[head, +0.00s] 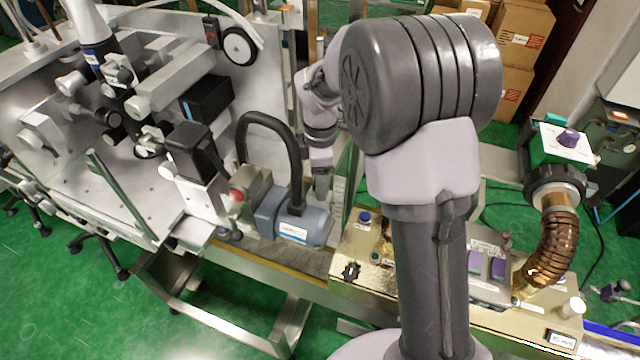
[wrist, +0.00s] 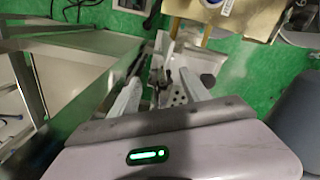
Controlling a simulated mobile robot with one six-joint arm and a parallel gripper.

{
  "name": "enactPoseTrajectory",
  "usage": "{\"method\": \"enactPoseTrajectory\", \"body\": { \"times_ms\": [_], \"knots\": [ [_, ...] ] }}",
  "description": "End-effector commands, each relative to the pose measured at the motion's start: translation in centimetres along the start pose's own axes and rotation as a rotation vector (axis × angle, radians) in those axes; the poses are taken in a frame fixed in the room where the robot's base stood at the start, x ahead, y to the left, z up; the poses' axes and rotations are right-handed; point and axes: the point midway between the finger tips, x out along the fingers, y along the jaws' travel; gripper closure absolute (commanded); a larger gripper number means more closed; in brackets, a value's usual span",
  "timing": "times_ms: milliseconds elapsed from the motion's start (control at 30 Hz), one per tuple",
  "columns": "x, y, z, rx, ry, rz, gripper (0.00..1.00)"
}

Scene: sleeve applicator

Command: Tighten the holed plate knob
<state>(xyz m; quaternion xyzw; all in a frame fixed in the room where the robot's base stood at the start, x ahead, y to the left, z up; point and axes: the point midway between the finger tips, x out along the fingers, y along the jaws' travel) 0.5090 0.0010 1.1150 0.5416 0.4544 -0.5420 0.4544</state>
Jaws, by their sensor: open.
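In the wrist view, my gripper (wrist: 162,76) is open, its two pale fingers spread with nothing held between them. A small metal plate with dark holes (wrist: 179,98) shows beyond and between the fingers, below a grey metal block (wrist: 203,64). A small dark upright part (wrist: 168,76) stands beside the plate; I cannot tell whether it is the knob. The fingers appear apart from these parts. In the head view, my wrist links reach down behind the blue-grey motor, and the fingertips and holed plate cannot be made out.
In the head view, the blue-grey motor (head: 298,228) and a black curved hose (head: 262,122) are close to my wrist.

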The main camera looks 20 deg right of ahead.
Motion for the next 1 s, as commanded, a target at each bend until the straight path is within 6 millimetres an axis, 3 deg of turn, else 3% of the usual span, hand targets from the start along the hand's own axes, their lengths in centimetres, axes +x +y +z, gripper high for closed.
{"method": "enactPoseTrajectory", "body": {
  "times_ms": [300, 567, 1000],
  "knots": [
    [0.35, 0.0, -0.01, 0.0, 0.0, 0.0, 0.47],
    [0.33, 0.0, -0.01, 0.001, 0.0, 0.0, 0.98],
    [0.23, -0.01, -0.01, 0.097, 0.0, 0.0, 1.0]
  ]
}}
